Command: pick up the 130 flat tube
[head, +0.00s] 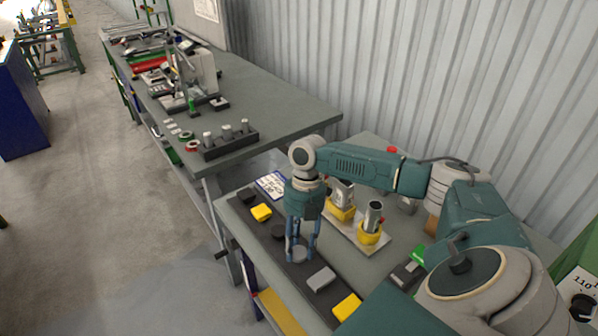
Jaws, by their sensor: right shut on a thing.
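My right gripper (302,246) points straight down over the dark strip (289,268) along the near table's left edge. Its fingers are shut on a small grey round piece (299,254), which sits at the level of the strip; I cannot tell whether it touches it. This piece may be the 130 flat tube, but no marking on it is readable. Two metal cylinders stand upright in yellow holders, one behind my gripper (343,192) and one to its right (373,214). My left gripper is not in view.
The strip also bears a yellow block (261,212), a dark round piece (278,231), a grey block (320,279) and another yellow block (347,307). A printed card (271,185) lies behind. A second table (265,110) with tools stands beyond; a corrugated wall (450,80) bounds the right.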

